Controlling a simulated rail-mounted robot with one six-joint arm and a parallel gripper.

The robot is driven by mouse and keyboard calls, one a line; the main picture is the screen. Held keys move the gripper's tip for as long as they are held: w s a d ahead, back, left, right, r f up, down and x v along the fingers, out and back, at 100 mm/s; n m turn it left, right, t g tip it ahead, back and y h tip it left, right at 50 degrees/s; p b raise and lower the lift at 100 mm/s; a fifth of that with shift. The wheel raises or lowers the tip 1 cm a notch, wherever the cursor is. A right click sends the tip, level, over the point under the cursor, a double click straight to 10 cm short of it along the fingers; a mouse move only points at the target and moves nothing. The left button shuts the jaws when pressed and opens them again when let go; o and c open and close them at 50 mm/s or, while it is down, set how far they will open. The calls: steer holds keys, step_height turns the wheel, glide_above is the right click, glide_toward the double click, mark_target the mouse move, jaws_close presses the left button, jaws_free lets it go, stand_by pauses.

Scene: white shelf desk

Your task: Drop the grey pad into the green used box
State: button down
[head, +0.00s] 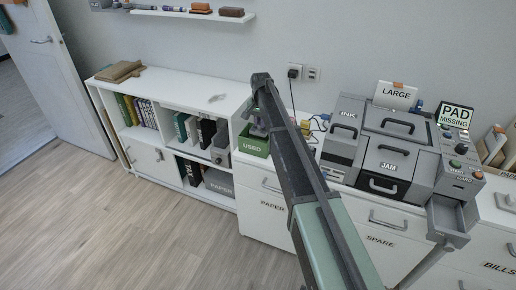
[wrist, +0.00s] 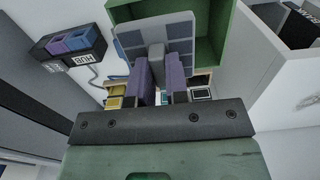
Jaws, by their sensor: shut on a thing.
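The grey pad (wrist: 130,43), a flat panel with darker squares, is in my gripper (wrist: 158,78). The purple-grey fingers are shut on a grey piece at its middle. Beyond the pad in the wrist view is the green used box (wrist: 213,25), its open inside partly hidden by the pad. In the head view the green box (head: 252,146), labelled USED, stands on the white desk left of the machine. My gripper is at the box there, mostly hidden behind my arm, so I cannot tell the pad's height over it.
A grey machine (head: 395,150) with INK and JAM covers stands right of the box; its screen (head: 456,115) reads PAD MISSING. A dark hub (wrist: 72,43) with cables shows in the wrist view. A low bookshelf (head: 165,85) is at the left, its top mostly clear.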

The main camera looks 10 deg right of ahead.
step_height(320, 180, down, 2)
steer(key=shift+f+b, duration=0.1)
steer(key=shift+b, duration=0.4)
steer(key=shift+r, duration=0.2)
steer(key=c, duration=1)
jaws_free()
steer(key=shift+c, duration=0.2)
step_height(320, 180, up, 11)
steer(key=p, duration=1.1)
steer(key=shift+f, duration=0.1)
